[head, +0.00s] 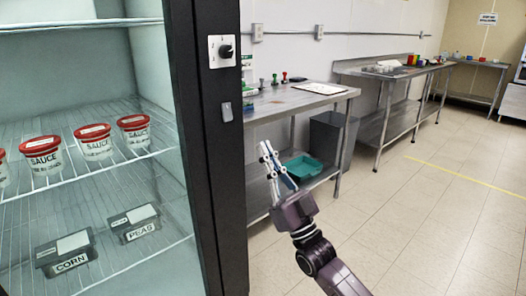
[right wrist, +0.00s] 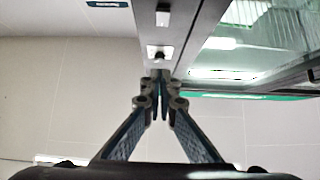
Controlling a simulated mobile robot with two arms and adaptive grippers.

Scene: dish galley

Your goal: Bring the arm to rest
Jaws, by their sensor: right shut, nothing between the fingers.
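My right gripper (head: 270,150) is raised in the head view, just right of the fridge's dark frame. Its fingers point up and are shut with nothing between them. In the right wrist view the fingertips (right wrist: 160,82) meet below a small switch plate. My right arm comes in from the bottom of the head view. My left gripper does not show.
An open-fronted fridge (head: 216,190) holds sauce tubs (head: 95,142) and corn (head: 66,252) and peas (head: 135,223) containers on wire shelves. A steel table (head: 300,98) stands behind my gripper, with a teal bin (head: 303,167) below. Another table (head: 400,71) stands farther back. The tiled floor at right is clear.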

